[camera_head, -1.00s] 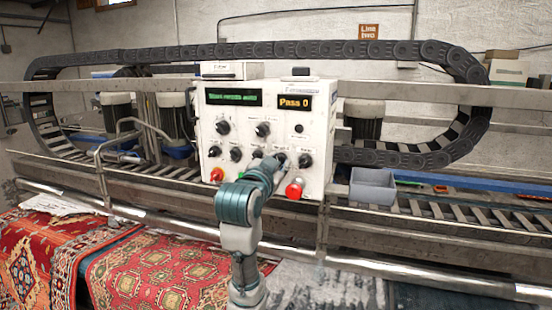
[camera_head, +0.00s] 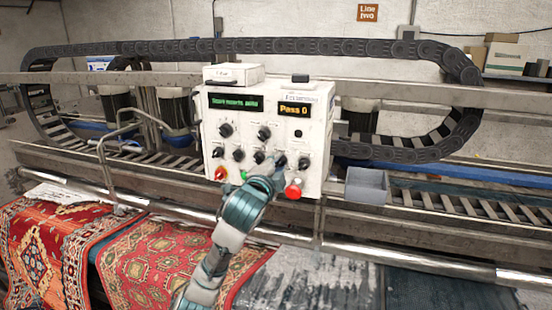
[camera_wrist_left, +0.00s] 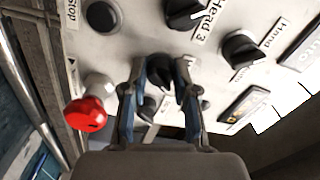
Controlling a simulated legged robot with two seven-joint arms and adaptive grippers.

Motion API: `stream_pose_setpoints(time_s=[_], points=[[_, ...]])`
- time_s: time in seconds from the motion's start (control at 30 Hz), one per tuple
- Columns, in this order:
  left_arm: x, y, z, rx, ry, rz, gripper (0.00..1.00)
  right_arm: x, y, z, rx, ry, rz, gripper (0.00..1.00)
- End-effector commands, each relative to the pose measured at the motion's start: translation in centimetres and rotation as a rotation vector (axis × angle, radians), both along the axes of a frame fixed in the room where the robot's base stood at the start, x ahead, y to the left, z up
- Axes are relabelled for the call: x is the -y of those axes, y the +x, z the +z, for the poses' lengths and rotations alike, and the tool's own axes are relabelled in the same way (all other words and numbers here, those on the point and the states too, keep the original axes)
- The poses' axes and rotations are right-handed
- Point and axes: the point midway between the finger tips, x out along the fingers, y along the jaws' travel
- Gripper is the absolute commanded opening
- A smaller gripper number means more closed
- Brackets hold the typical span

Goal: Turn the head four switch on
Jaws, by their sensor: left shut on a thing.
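The white control box (camera_head: 250,108) stands in the middle of the head view with rows of black rotary knobs. My left gripper (camera_head: 279,166) reaches its lower knob row from below. In the left wrist view, the fingers of this gripper (camera_wrist_left: 161,76) are closed around a black knob (camera_wrist_left: 159,62). The label beside it is mostly hidden; only an initial "H" shows, so I cannot confirm its number. A knob labelled Head 3 (camera_wrist_left: 186,14) is close above it, and another knob (camera_wrist_left: 240,48) is to its right. My right gripper is not in view.
A grey bin (camera_head: 367,186) stands right of the box. A metal rail (camera_head: 400,254) runs in front. Patterned rugs (camera_head: 160,262) lie at lower left.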

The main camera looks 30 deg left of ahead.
Motion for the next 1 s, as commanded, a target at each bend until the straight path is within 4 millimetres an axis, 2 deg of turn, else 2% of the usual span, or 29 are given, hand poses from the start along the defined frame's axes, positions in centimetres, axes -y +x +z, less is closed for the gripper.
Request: stream_pose_setpoints(time_s=[0.2, 0.77, 0.8, 0.87, 1.0], points=[[0.11, 0.12, -0.23, -0.026, 0.074, -0.001, 0.00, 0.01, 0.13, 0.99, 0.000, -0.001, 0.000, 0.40], [0.25, 0.22, -0.55, -0.037, 0.102, -0.004, 0.00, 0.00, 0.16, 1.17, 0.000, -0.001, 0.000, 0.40], [0.25, 0.22, -0.56, -0.037, 0.102, -0.004, 0.36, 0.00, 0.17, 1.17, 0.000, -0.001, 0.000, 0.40], [0.26, 0.21, -0.54, -0.037, 0.101, -0.004, 0.51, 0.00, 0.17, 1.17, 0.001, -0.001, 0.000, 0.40], [0.20, 0.13, -0.35, -0.032, 0.101, -0.002, 0.54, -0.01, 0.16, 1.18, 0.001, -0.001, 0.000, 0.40]])
